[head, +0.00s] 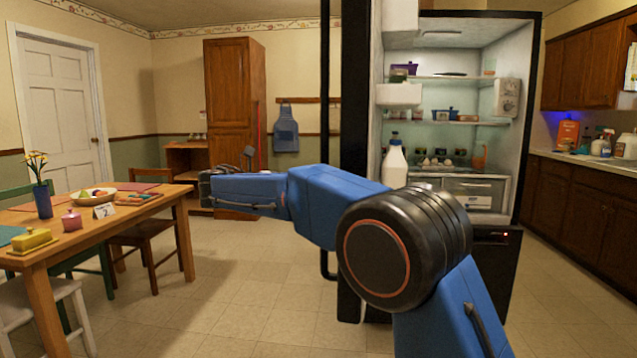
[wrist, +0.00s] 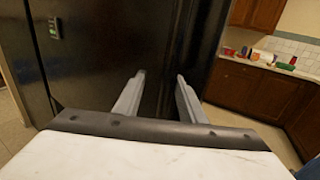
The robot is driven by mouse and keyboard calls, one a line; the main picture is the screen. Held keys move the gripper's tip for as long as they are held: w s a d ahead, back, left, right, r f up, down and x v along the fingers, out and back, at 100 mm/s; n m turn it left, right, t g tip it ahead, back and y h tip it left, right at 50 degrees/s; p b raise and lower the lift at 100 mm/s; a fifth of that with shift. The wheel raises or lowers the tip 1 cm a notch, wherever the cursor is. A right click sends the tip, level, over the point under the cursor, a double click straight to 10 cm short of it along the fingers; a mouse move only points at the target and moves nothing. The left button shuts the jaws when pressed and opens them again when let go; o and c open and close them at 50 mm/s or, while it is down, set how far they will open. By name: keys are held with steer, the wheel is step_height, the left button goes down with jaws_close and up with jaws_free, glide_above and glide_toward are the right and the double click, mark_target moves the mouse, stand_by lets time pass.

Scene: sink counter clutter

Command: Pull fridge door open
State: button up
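The fridge door (head: 356,150) stands wide open in the head view, seen nearly edge-on, with its shelved inner side facing right. A long black vertical handle (head: 325,100) runs along its outer side. The lit fridge interior (head: 450,130) shows shelves with food. My arm crosses in front of the door's lower part and reaches left past the handle. In the wrist view my gripper (wrist: 160,75) has its two grey fingers apart, facing a dark glossy surface of the fridge (wrist: 110,50). No object shows clearly between the fingers. Whether they touch the door is unclear.
A wooden dining table (head: 110,230) with dishes and a flower vase stands at the left, with chairs around it. A white jug (head: 394,165) sits on the door's inner side. Counter and cabinets (head: 585,200) line the right. The tiled floor (head: 240,300) between table and fridge is clear.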

step_height(320, 180, up, 10)
stand_by(0.7)
stand_by(0.4)
